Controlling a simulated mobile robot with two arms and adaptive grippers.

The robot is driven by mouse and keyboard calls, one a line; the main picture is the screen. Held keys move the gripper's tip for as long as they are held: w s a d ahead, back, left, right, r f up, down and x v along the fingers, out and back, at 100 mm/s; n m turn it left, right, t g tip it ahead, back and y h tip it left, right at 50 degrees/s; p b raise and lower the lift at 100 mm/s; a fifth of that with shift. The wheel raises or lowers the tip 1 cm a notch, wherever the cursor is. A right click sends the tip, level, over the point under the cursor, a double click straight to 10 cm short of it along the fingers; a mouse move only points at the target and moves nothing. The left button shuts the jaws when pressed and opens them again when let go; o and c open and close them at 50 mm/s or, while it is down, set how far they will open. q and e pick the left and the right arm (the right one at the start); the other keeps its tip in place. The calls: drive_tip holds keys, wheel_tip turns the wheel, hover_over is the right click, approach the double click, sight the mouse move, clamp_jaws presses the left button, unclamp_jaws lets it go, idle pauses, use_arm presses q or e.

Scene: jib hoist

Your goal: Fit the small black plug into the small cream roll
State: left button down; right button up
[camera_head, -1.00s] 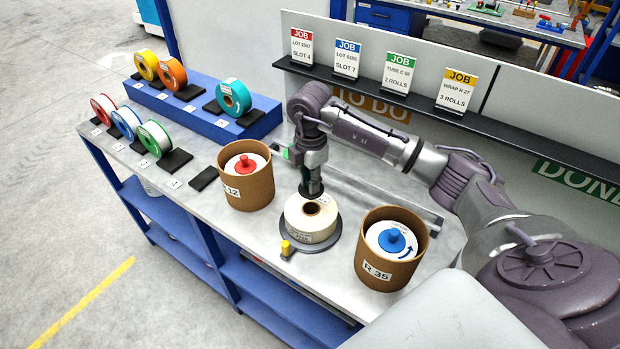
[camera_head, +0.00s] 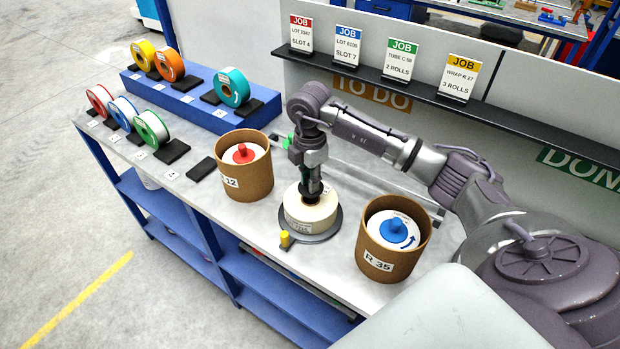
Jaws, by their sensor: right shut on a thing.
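The small cream roll (camera_head: 309,213) lies flat on a dark round base (camera_head: 327,232) on the bench, between two brown tubs. My right gripper (camera_head: 311,190) points straight down over the roll's centre, its tips at the core hole. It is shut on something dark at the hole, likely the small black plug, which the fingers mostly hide. I cannot tell how deep the plug sits in the core. My left gripper is not in view.
The tub R 12 (camera_head: 253,186) with a red knob stands left of the roll. The tub R 35 (camera_head: 373,254) with a blue knob stands right. Coloured spools fill the left end. A shelf with job cards (camera_head: 400,65) runs behind my arm.

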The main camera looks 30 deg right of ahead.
drive_tip(key=shift+f, duration=0.3)
drive_tip(key=shift+f+b, duration=0.9)
drive_tip(key=shift+f, duration=0.1)
drive_tip(key=shift+f+b, duration=0.35)
drive_tip(key=shift+f, duration=0.25)
idle(0.7)
drive_tip(key=o, duration=1)
drive_tip(key=shift+c, duration=0.2)
drive_tip(key=shift+r, duration=0.3)
wheel_tip(320, 180, up, 11)
drive_tip(key=shift+r, duration=0.2)
